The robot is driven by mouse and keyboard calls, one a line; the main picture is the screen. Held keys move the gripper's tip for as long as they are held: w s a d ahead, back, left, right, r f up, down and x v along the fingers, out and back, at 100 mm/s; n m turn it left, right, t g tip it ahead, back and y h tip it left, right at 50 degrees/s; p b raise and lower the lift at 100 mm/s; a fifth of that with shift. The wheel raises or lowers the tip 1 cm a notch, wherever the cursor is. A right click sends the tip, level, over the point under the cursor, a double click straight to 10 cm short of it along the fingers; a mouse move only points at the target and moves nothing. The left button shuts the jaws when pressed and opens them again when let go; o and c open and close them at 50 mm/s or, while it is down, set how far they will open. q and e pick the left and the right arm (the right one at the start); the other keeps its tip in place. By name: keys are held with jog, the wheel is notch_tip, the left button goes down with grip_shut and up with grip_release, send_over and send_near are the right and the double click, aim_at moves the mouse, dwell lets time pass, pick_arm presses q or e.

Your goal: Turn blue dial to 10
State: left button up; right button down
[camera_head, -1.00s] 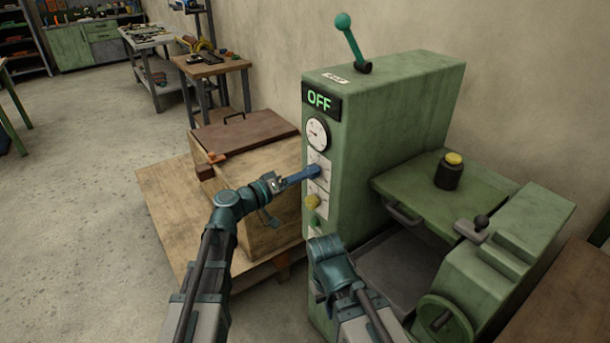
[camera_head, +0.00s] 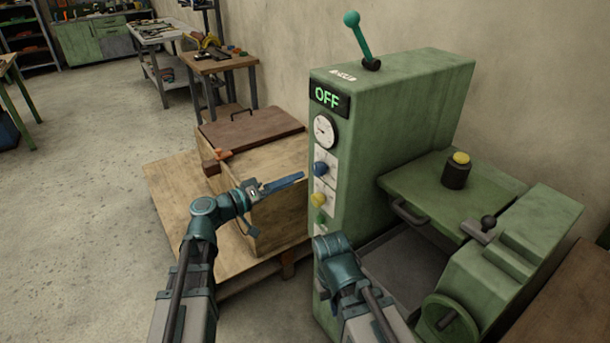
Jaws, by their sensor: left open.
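The blue dial (camera_head: 319,169) sits on a white plate on the narrow front face of the green machine (camera_head: 390,130), below a round gauge and above a yellow dial (camera_head: 318,200). Its setting is too small to read. My left gripper (camera_head: 300,177) is open, its blue fingers pointing right toward the panel, just left of the blue dial and apart from it. My right arm (camera_head: 340,270) stands low in front of the machine; its gripper fingers are hidden.
An OFF display (camera_head: 327,96) is above the gauge (camera_head: 324,131), and a teal-knobbed lever (camera_head: 361,38) stands on top. A wooden crate (camera_head: 270,210) on a pallet is behind my left arm. A black jar with a yellow lid (camera_head: 457,170) stands on the machine's table.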

pick_arm(q)
jog(key=v, duration=0.6)
jog(key=shift+s+a, duration=0.25)
jog(key=s+d+f+m+g+y, duration=0.1)
jog(key=s+d+f+g+y, duration=0.3)
jog(key=f, duration=0.3)
jog(key=s+d+f+m+g+y, duration=0.1)
jog(key=s+d+f+m+g, duration=0.1)
jog(key=s+d+f+g, duration=0.4)
jog(key=s+a+f+y, duration=0.4)
jog(key=s+f+y, duration=0.45)
jog(key=y, duration=0.25)
notch_tip(320, 180, up, 12)
jog(key=p, duration=1.2)
jog(key=shift+w+r+g+p, duration=0.15)
jog(key=shift+w+g+p, duration=0.15)
jog(key=shift+g, duration=0.1)
